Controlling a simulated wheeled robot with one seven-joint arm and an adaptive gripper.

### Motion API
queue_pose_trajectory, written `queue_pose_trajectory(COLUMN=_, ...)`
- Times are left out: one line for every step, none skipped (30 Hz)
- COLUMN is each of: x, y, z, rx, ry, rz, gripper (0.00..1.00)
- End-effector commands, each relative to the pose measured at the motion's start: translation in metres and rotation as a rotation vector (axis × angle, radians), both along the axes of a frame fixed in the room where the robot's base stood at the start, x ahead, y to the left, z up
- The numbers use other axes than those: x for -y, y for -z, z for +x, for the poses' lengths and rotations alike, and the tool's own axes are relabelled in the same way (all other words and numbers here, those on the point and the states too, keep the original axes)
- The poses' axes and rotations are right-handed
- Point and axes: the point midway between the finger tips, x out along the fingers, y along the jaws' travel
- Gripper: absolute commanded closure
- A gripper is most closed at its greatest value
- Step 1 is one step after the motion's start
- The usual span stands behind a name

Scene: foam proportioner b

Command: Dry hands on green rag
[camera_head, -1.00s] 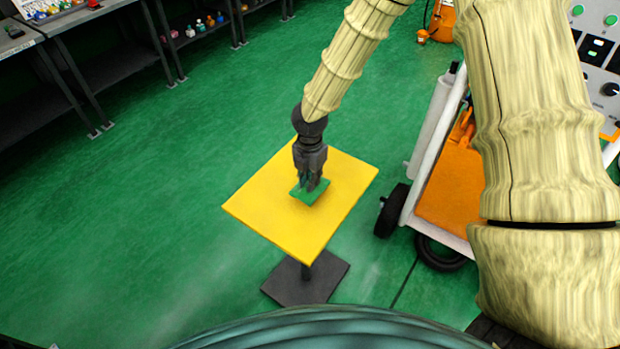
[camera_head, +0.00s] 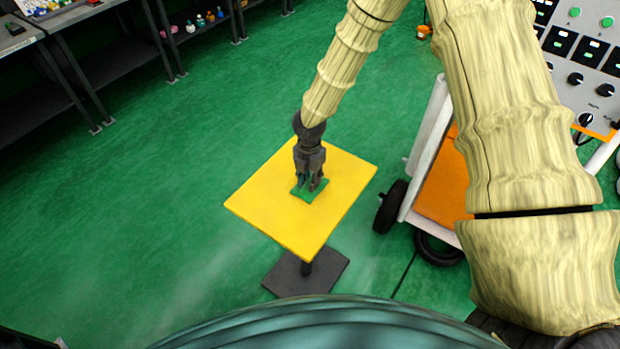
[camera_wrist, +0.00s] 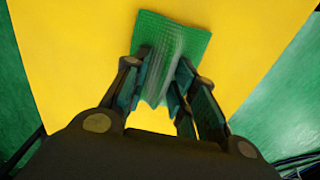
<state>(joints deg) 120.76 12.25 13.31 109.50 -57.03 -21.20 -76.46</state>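The green rag (camera_head: 302,192) lies near the middle of a yellow square tabletop (camera_head: 268,208). In the wrist view the rag (camera_wrist: 198,42) has a raised fold standing up along its middle. My gripper (camera_head: 311,188) points down at the rag, with its fingers on either side of the fold. In the wrist view my gripper (camera_wrist: 164,68) has its fingertips close against both sides of the fold, and it looks shut on it. The rest of the rag spreads flat on the tabletop beyond the fingers. The fingers hide part of it.
The yellow table stands on one post with a dark square base (camera_head: 300,274). A wheeled cart with an orange panel (camera_head: 445,185) and a black wheel (camera_head: 391,207) stands to its right. Dark shelving (camera_head: 125,55) is at the upper left. The green floor left of the table is clear.

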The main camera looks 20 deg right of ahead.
Motion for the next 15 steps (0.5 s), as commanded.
queue_pose_trajectory(x=0.0006, y=0.0014, z=-0.0012, rx=-0.002, ry=0.000, rz=0.000, gripper=0.65)
queue_pose_trajectory(x=0.0006, y=0.0015, z=-0.0013, rx=-0.003, ry=0.000, rz=-0.001, gripper=0.65)
queue_pose_trajectory(x=0.0006, y=0.0015, z=-0.0013, rx=-0.003, ry=0.001, rz=-0.001, gripper=0.65)
queue_pose_trajectory(x=0.0007, y=0.0015, z=-0.0014, rx=-0.003, ry=0.001, rz=-0.001, gripper=0.65)
queue_pose_trajectory(x=0.0006, y=0.0014, z=-0.0013, rx=-0.003, ry=0.001, rz=-0.001, gripper=0.65)
queue_pose_trajectory(x=0.0007, y=0.0014, z=-0.0014, rx=-0.003, ry=0.001, rz=-0.001, gripper=0.65)
queue_pose_trajectory(x=0.0007, y=0.0014, z=-0.0014, rx=-0.003, ry=0.001, rz=-0.001, gripper=0.65)
queue_pose_trajectory(x=0.0007, y=0.0014, z=-0.0014, rx=-0.003, ry=0.001, rz=-0.001, gripper=0.65)
queue_pose_trajectory(x=0.0007, y=0.0014, z=-0.0014, rx=-0.003, ry=0.001, rz=-0.001, gripper=0.65)
queue_pose_trajectory(x=0.0008, y=0.0015, z=-0.0013, rx=-0.003, ry=0.001, rz=-0.001, gripper=0.65)
queue_pose_trajectory(x=0.0007, y=0.0018, z=-0.0014, rx=-0.003, ry=0.001, rz=-0.001, gripper=0.65)
queue_pose_trajectory(x=0.0008, y=0.0024, z=-0.0013, rx=-0.003, ry=0.001, rz=-0.001, gripper=0.65)
queue_pose_trajectory(x=0.0008, y=0.0031, z=-0.0013, rx=-0.003, ry=0.001, rz=-0.001, gripper=0.65)
queue_pose_trajectory(x=0.0008, y=0.0040, z=-0.0013, rx=-0.003, ry=0.001, rz=-0.001, gripper=0.65)
queue_pose_trajectory(x=0.0008, y=0.0056, z=-0.0013, rx=-0.003, ry=0.001, rz=-0.001, gripper=0.65)
